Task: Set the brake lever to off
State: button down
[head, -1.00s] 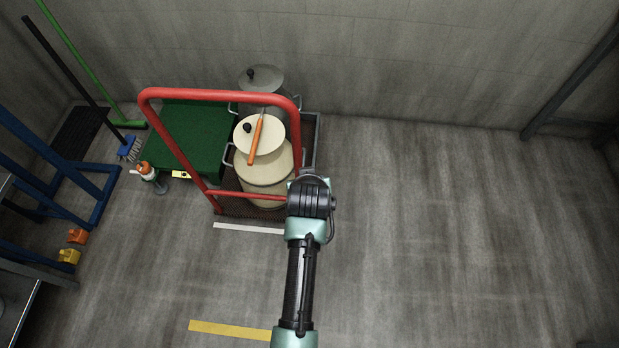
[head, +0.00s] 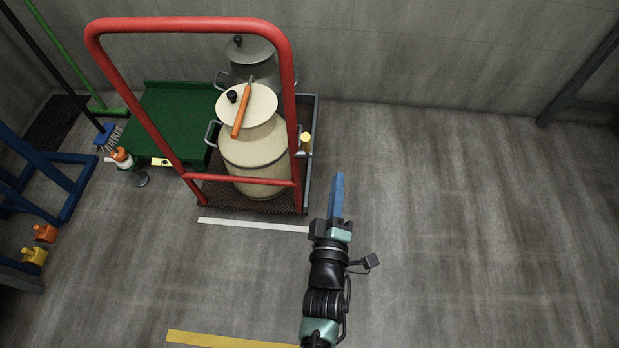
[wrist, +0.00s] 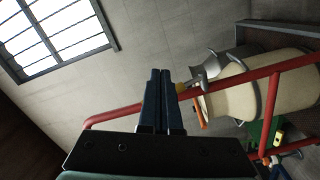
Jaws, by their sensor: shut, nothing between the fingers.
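A yellow-topped lever (head: 306,141), which I take to be the brake lever, stands at the right side of the trolley, just right of the red handle frame. Its set position cannot be read at this size. A yellow grip (wrist: 181,87), probably the same lever, shows just right of the fingertips in the wrist view. My gripper (head: 339,177) has its blue fingers together and holds nothing. It is in front and to the right of the lever, apart from it in the head view. The closed fingers also show in the wrist view (wrist: 161,72).
The trolley's red handle frame (head: 190,25) rises close to the lever. A cream can (head: 255,160) and a grey can (head: 262,72) stand on the trolley. An orange-handled tool (head: 241,112) lies on the cream can's lid. The floor at right (head: 470,210) is clear.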

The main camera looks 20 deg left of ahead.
jog(key=s+f+n+t+y+b, duration=0.2)
jog(key=s+f+n+y+b, duration=0.35)
jog(key=s+n, duration=0.25)
jog(key=b, duration=0.3)
send_near(310, 144)
jog(key=shift+n+y, duration=0.3)
jog(key=shift+y, duration=0.15)
jog(key=x, duration=0.3)
jog(key=f+x, duration=0.1)
jog(key=x, duration=0.2)
jog(key=shift+w+a, duration=0.35)
jog(key=shift+w, duration=0.1)
jog(key=p, duration=0.1)
jog(key=r+p, duration=0.1)
jog(key=p, duration=0.1)
jog(key=shift+w+a+g, duration=0.1)
jog(key=shift+w+g, duration=0.15)
jog(key=shift+g, duration=0.15)
jog(key=w+r+g+h+p, duration=0.1)
jog(key=p, duration=0.5)
jog(key=shift+w+a+r+m+p, duration=0.1)
jog(key=shift+w+a+m+p, duration=0.1)
jog(key=shift+w+m+p, duration=0.15)
jog(key=shift+w+a+g+h+p, duration=0.1)
jog(key=shift+w+g+h+p, duration=0.25)
jog(key=shift+p, duration=0.3)
jog(key=shift+w+a+r, duration=0.1)
jog(key=shift+w, duration=0.25)
